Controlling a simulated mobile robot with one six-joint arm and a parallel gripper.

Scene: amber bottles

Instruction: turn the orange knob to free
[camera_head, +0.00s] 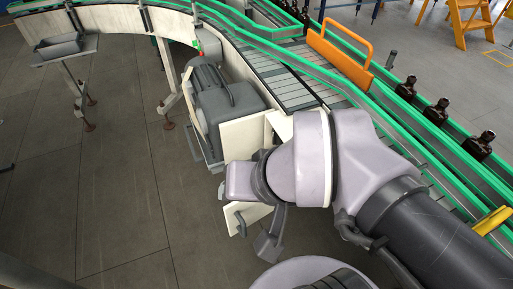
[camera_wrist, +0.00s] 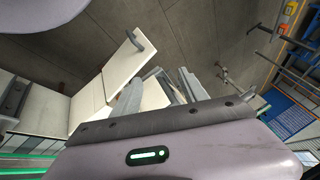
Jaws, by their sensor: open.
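I cannot make out an orange knob in either view. My gripper (camera_wrist: 160,92) shows its grey fingers beyond the wrist housing in the wrist view. They are apart with no object visible between them. In the head view my wrist hides most of the gripper, and a grey finger-like part (camera_head: 270,242) shows below it. A cream panel with a grey handle (camera_wrist: 122,55) is beyond the fingers in the wrist view. A similar handled panel (camera_head: 238,219) shows beside my wrist in the head view.
A green-railed conveyor (camera_head: 285,85) carries several amber bottles (camera_head: 437,111) at the right. An orange hooped guard (camera_head: 340,50) spans it. A grey motor unit (camera_head: 228,105) stands beside the cream housing. Open tiled floor (camera_head: 110,190) lies left. Small orange-yellow items (camera_wrist: 288,18) are far off.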

